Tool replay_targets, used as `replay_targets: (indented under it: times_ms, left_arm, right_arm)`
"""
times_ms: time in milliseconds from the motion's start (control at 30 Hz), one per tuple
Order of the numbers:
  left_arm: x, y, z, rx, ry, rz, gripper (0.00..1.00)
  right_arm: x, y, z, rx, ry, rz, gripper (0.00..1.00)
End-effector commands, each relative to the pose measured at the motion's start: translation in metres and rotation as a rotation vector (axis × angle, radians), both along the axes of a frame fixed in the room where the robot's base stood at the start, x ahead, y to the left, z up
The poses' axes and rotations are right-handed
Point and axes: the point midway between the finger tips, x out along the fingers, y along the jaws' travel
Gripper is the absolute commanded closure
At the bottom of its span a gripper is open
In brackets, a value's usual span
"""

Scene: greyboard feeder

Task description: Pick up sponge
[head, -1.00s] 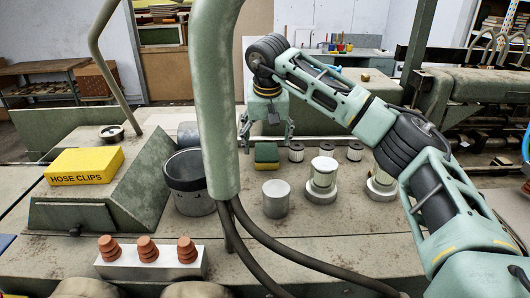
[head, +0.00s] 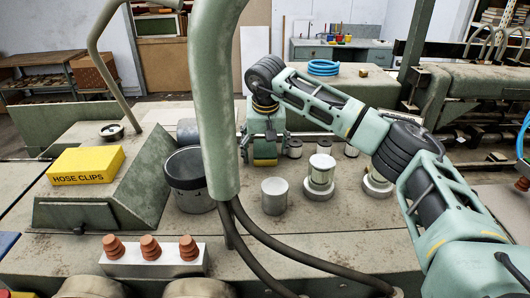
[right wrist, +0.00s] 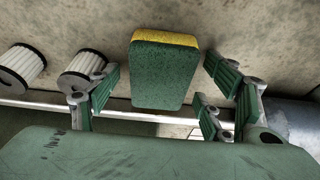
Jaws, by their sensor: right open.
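The sponge (right wrist: 160,75) is a green block with a yellow layer. In the right wrist view it sits between the open fingers of my right gripper (right wrist: 168,88), with a gap on both sides. In the head view the sponge (head: 265,161) shows just below my right gripper (head: 265,150), which partly hides it. My right gripper is open and empty, its fingers straddling the sponge from above. My left gripper is not in view.
Ribbed filters (head: 294,147) stand close beside the sponge. A grey cylinder (head: 274,195) and a white-topped metal piece (head: 320,178) stand nearer. A dark bucket (head: 190,195), a yellow hose clips box (head: 86,165) and a block with orange cones (head: 152,262) are to the left.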

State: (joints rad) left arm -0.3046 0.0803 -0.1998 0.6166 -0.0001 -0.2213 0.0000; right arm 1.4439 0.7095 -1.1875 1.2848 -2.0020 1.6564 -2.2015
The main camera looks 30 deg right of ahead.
Motion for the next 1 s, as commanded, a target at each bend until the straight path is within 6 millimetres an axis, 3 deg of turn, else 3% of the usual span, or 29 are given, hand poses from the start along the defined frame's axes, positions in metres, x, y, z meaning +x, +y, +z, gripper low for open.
replay_targets:
  times_ms: [367,700,1000]
  left_arm:
    - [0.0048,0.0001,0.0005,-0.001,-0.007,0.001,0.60]
    - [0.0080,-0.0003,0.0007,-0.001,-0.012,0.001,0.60]
    - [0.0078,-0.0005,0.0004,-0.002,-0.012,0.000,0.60]
  right_arm:
    - [-0.0002,-0.0001,-0.0016,0.000,0.000,0.000,0.28]
    - [-0.0006,-0.0008,-0.0027,-0.002,0.003,-0.001,0.58]
    - [-0.0017,-0.0021,-0.0049,-0.004,0.009,-0.002,0.59]
